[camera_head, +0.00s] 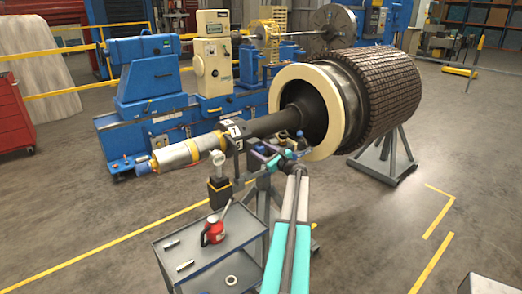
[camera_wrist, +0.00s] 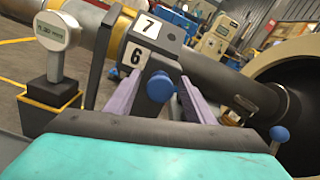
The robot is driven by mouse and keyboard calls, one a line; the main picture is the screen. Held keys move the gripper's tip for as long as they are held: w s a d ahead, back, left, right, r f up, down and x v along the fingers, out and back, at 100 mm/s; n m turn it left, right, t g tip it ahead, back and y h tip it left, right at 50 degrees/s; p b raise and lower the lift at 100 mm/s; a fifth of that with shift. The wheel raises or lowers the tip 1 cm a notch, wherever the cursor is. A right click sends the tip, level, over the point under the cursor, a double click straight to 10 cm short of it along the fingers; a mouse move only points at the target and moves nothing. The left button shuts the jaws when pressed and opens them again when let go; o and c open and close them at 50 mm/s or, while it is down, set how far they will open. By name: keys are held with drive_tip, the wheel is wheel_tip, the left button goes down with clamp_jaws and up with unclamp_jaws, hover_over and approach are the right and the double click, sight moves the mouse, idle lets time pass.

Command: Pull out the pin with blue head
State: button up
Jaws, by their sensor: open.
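A pin with a round blue head (camera_wrist: 160,86) shows in the wrist view, in front of a dark block (camera_wrist: 143,50) with white labels 7 and 6. My gripper (camera_wrist: 158,92) is open, its two purple fingers on either side of the blue head. I cannot tell whether they touch it, and the pin's shank is hidden. A second blue ball head (camera_wrist: 279,133) shows at the lower right of the wrist view. In the head view my gripper (camera_head: 268,153) is beside the rotor shaft, too small to make out the pin.
The rotor (camera_head: 385,95) and its dark shaft (camera_head: 268,124) rest on stands. A dial gauge (camera_wrist: 54,30) stands close on the left. A grey cart (camera_head: 174,268) with a red can (camera_head: 213,232) is left of my arm. Open floor lies right.

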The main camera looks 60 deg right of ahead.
sight(262, 151)
drive_tip(key=shift+w, duration=0.15)
clamp_jaws()
drive_tip(key=shift+b+v, duration=0.65)
drive_tip(key=shift+v, duration=1.15)
drive_tip(key=shift+f, duration=0.1)
drive_tip(key=shift+c, duration=1.8)
unclamp_jaws()
drive_tip(key=o, duration=0.4)
drive_tip(key=shift+c, duration=0.2)
